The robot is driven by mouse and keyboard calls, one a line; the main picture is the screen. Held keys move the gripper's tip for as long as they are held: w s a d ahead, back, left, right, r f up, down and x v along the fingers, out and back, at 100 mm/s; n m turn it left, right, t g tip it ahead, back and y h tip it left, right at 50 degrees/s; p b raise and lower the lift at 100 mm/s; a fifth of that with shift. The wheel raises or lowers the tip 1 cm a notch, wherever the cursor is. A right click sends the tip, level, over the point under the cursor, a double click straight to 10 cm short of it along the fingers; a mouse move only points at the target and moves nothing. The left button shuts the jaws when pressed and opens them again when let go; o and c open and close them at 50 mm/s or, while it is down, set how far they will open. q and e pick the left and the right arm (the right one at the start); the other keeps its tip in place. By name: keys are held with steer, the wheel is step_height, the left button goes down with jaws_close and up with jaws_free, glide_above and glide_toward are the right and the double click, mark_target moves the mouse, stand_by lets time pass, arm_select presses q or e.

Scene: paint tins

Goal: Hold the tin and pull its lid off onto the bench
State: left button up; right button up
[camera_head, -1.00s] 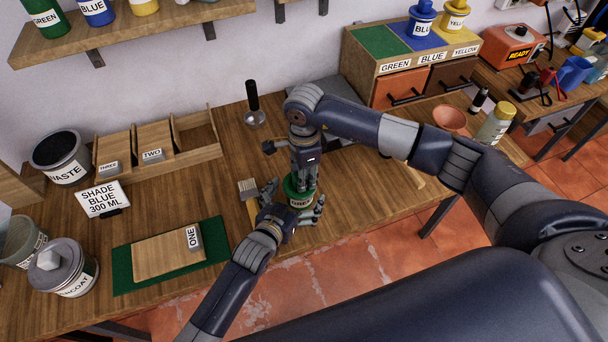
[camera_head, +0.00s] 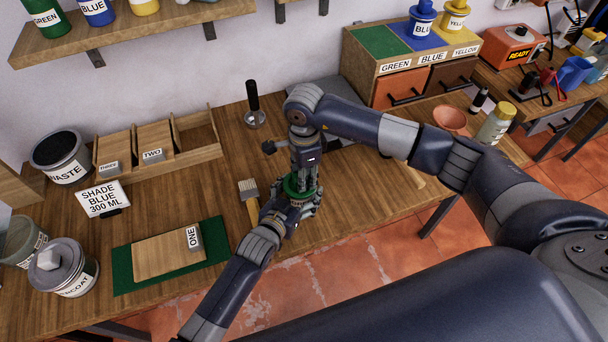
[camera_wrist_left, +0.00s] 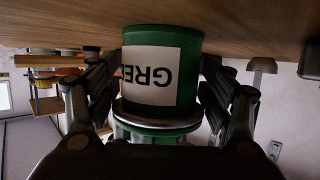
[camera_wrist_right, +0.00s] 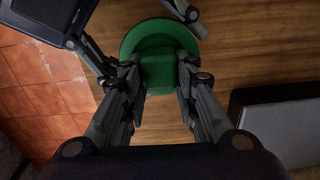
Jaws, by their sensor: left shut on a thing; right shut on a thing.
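The green tin stands on the bench (camera_head: 345,200), its GREEN label upside down in the left wrist view (camera_wrist_left: 150,75). My left gripper (camera_head: 292,207) is shut on its body from the side, with a finger on each side. The green lid (camera_head: 299,188) has a raised middle part, seen from above in the right wrist view (camera_wrist_right: 158,65). My right gripper (camera_head: 301,174) comes down from above and is shut on that raised part. A silver rim shows at the tin's top in the left wrist view. I cannot tell whether the lid is still seated.
A brush (camera_head: 249,191) lies just left of the tin. A green mat (camera_head: 125,279) with a wooden board (camera_head: 160,257) is further left. A grey slab (camera_head: 333,137) lies behind my right arm. The bench's front edge is close; bare wood lies right of the tin.

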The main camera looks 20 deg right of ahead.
arm_select(q)
steer(key=shift+s+f, duration=0.15)
steer(key=shift+f, duration=0.05)
arm_select(e)
steer(key=shift+s+f, duration=0.3)
steer(key=shift+f, duration=0.15)
arm_select(q)
steer(key=shift+d, duration=0.1)
arm_select(e)
steer(key=shift+o, duration=0.8)
jaws_close()
arm_select(q)
steer(key=shift+f, duration=0.1)
arm_select(e)
steer(key=shift+r, duration=0.2)
